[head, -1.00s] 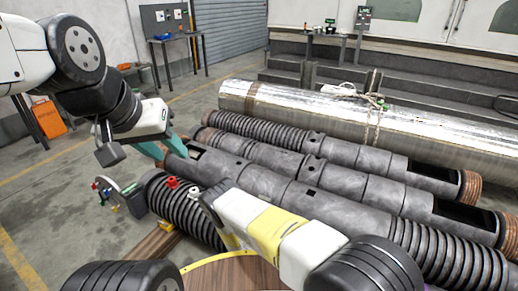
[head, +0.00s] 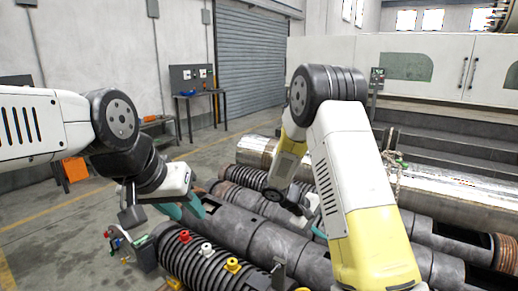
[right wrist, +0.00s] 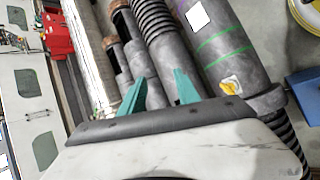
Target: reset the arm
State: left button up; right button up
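My left gripper (head: 187,210) hangs at the left in the head view, its two teal fingers apart with nothing seen between them, in front of the dark barrels. My right arm (head: 350,160) is raised in the middle and hides part of the barrels. Its gripper (head: 317,218) points down above them, mostly hidden there. In the right wrist view its two teal fingers (right wrist: 160,92) are spread and empty. The near ribbed barrel (head: 215,262) carries a red knob (head: 185,236), a white knob (head: 206,249) and a yellow knob (head: 232,265).
A long silvery cylinder (head: 442,202) lies behind the dark barrels (head: 250,226). A small fixture with coloured parts (head: 143,252) is at lower left. A work table (head: 200,95) stands by the roller shutter (head: 250,60). The floor (head: 60,225) at left is mostly clear.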

jog(key=s+a+r+m+t+y, duration=0.1)
jog(key=s+a+r+m+y, duration=0.1)
jog(key=s+r, duration=0.6)
jog(key=s+a+r+m+t+y, duration=0.2)
jog(key=s+a+r+y, duration=0.1)
jog(key=s+r+y, duration=0.2)
jog(key=s+a+r+m+t+y, duration=0.2)
jog(key=s+r+y, duration=0.2)
jog(key=s+r, duration=0.6)
jog(key=shift+s+a+r, duration=0.35)
jog(key=shift+r, duration=0.3)
